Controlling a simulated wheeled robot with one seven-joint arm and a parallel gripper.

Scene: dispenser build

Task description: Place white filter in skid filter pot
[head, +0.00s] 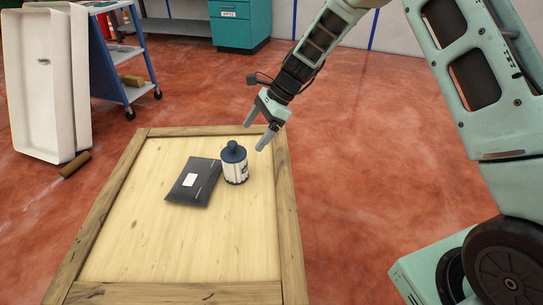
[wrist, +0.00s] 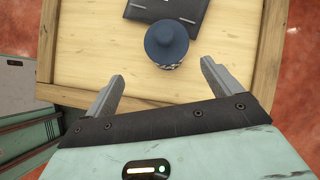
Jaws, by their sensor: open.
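A small white canister with a dark blue knobbed top (head: 235,172) stands upright on the wooden crate top (head: 140,230). It may be the white filter; its label is too small to read. My gripper (head: 252,138) is open and empty, above and to the right of the canister. In the wrist view the blue top (wrist: 166,44) lies ahead, roughly between the lines of the two spread fingers (wrist: 162,70), with no visible contact. I cannot make out a skid filter pot in either view.
A dark flat packet with a white label (head: 193,182) lies left of the canister, close to it. White tray-like panels (head: 45,85) lean at the far left, beside a blue cart (head: 125,60). A teal cabinet (head: 240,22) stands behind. The crate's near half is clear.

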